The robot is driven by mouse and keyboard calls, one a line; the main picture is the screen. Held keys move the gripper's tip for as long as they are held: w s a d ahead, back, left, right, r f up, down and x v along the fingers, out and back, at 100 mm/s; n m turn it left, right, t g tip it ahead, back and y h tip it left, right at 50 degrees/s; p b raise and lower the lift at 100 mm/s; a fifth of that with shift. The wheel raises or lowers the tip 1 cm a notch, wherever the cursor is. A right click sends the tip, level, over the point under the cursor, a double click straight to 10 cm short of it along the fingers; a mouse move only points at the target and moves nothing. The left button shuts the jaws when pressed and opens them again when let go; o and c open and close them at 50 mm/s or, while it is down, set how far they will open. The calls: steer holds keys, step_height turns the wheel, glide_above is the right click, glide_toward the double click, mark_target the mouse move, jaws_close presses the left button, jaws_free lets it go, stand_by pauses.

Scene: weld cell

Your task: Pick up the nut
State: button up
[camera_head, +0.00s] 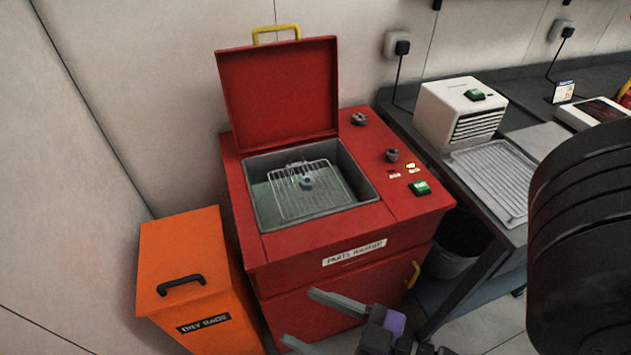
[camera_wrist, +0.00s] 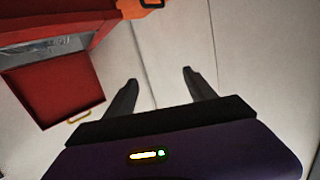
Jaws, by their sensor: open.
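A small grey-blue nut (camera_head: 307,183) lies on a wire basket (camera_head: 290,204) inside the open basin of the red parts washer (camera_head: 283,250). The washer's red lid (camera_head: 278,95) stands raised at the back. My gripper (camera_head: 299,316) is in front of the washer in the head view, below and apart from the nut. Its two fingers are spread and empty. In the wrist view the gripper (camera_wrist: 159,77) has only wall between its fingertips, with the lid (camera_wrist: 52,88) at the left. The nut cannot be made out there.
Two dark knobs (camera_head: 391,155) and a green switch (camera_head: 419,188) sit on the washer's right top. A bench with a white box (camera_head: 459,112) and a ribbed tray (camera_head: 492,175) is at the right.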

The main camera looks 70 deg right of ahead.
steer(key=w+d+m+h, duration=0.1)
steer(key=w+d+h, duration=0.1)
steer(key=w+d, duration=0.8)
steer(key=w+d+m+h, duration=0.25)
steer(key=w+d, duration=0.25)
steer(key=w, duration=1)
steer(key=w+d+n+g+y, duration=0.1)
steer(key=w+d+n, duration=0.2)
steer(key=w+d, duration=0.3)
steer(key=w+d+n+g, duration=0.2)
steer(key=w+d, duration=0.2)
steer(key=d, duration=0.5)
steer(key=d+n+g+y, duration=0.1)
steer(key=d+n+g, duration=0.15)
steer(key=d, duration=0.45)
steer(key=n+g+y, duration=0.5)
steer(key=n+g, duration=0.4)
steer(key=g, duration=0.2)
glide_above(309, 180)
steer(key=shift+t+h, duration=0.25)
step_height(309, 180, down, 7)
steer(key=shift+w+a+r, duration=0.1)
steer(key=shift+r, duration=0.05)
steer(key=shift+f+b, duration=0.35)
steer(key=shift+f, duration=0.55)
steer(key=shift+f+p, duration=0.6)
steer(key=shift+f, duration=2.3)
jaws_close()
steer(key=shift+r, duration=0.1)
